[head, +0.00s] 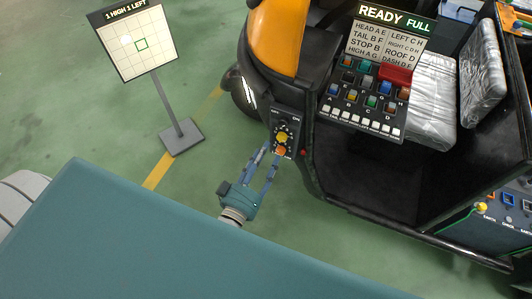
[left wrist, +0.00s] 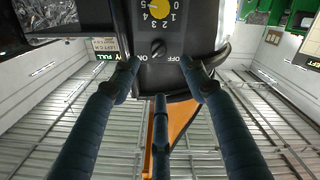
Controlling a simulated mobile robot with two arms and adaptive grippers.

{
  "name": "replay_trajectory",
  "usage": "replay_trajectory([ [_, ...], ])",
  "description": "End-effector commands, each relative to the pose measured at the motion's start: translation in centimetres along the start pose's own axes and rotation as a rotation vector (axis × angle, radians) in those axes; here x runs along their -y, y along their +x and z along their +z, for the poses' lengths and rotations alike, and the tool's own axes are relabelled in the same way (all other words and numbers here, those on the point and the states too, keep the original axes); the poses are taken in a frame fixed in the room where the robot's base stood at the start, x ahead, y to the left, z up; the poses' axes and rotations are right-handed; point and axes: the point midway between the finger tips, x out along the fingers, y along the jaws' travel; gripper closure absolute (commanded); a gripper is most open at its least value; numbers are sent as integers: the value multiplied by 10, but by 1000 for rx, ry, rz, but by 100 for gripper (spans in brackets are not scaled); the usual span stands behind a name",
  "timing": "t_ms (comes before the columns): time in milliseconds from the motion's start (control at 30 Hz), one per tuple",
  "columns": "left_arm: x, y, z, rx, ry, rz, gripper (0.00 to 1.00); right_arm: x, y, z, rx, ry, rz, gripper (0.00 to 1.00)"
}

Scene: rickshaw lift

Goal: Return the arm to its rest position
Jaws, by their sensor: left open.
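My left gripper (head: 270,157) is in the middle of the head view, its fingers spread and pointing up at a small black control panel (head: 293,119). It holds nothing that I can see. In the left wrist view its fingers (left wrist: 160,78) reach toward the same panel (left wrist: 145,42), which has a yellow dial (left wrist: 158,8) with numbers and a dark ON/OFF switch (left wrist: 158,48). My right gripper is not in view.
The panel is on a dark vehicle with an orange body part (head: 272,35) and a button board (head: 364,97). A sign stand (head: 181,137) reads "1 HIGH 1 LEFT". Green floor (head: 215,150) is clear between stand and gripper.

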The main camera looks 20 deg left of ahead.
Motion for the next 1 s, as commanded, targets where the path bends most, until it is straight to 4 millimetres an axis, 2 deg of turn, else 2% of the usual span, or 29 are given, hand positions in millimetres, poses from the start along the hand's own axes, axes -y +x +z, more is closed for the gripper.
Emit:
replay_trajectory([
  [333,1,0,1,2,1,-1,55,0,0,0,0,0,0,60],
  [467,11,-4,23,53,26,-15,55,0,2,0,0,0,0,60],
  [567,34,-14,68,161,81,-44,55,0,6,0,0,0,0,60],
  [633,57,-29,110,268,132,-71,55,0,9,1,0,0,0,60],
  [700,83,-49,153,388,190,-100,55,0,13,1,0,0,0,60],
  [767,105,-71,188,490,237,-123,55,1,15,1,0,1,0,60],
  [800,120,-87,210,559,268,-138,55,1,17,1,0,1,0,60],
  [867,142,-113,241,664,314,-160,55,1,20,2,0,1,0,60],
  [967,179,-164,286,841,386,-195,55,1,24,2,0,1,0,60],
  [1000,193,-187,301,912,415,-208,55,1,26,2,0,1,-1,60],
])
